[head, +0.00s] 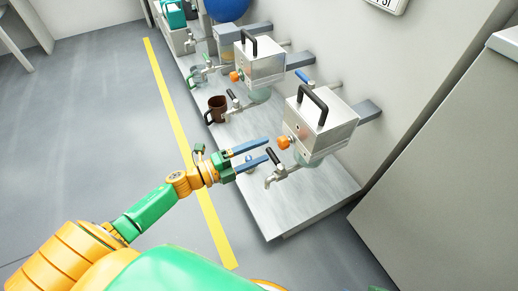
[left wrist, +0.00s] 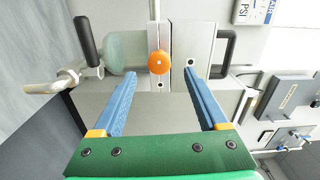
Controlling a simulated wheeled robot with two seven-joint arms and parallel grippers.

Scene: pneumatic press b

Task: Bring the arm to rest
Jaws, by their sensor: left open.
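My left gripper (head: 268,151) is open and empty in front of the nearest press unit. Its two blue fingers also show in the left wrist view (left wrist: 164,75), spread wide apart. The nearest press (head: 321,122) is a silver box with a black handle and an orange knob (head: 283,142). In the left wrist view the orange knob (left wrist: 158,63) sits beyond and between the fingertips, apart from them. My left arm reaches in from the lower left. My right gripper is not in view.
More silver presses (head: 258,62) stand in a row along the wall. A brown mug (head: 217,108) stands on the grey bench (head: 300,212). A metal tap (head: 280,174) juts out close to the gripper. The floor left of the yellow line (head: 165,88) is clear.

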